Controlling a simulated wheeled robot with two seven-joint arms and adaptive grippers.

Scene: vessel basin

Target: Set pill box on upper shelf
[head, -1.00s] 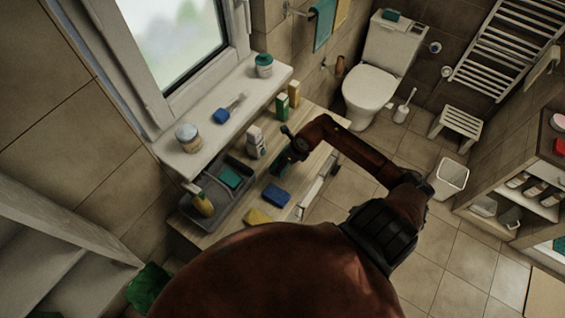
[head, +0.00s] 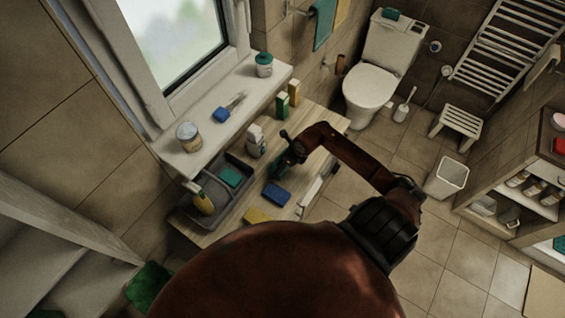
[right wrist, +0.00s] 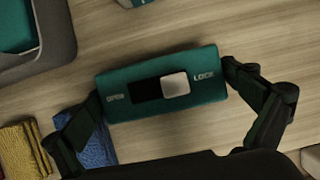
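The pill box is a teal box with a grey slider and the words OPEN and LOCK (right wrist: 205,92) in the right wrist view. My right gripper (right wrist: 163,88) has one fingertip against each short end of it, with no clear gap at either end. I cannot tell whether the box is raised off the wooden surface. In the head view my right gripper (head: 286,156) is over the wooden counter (head: 232,222) and mostly hides the box. The upper shelf (head: 205,148) is the white ledge under the window. My left gripper is not in view.
The ledge holds a jar (head: 188,136), a blue-handled brush (head: 222,114) and a teal-lidded jar (head: 264,64), with bare spots between. On the counter are a grey tray (head: 184,212), a white bottle (head: 255,140), small cartons (head: 282,104), a blue cloth (head: 277,195) and a yellow cloth (head: 257,216).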

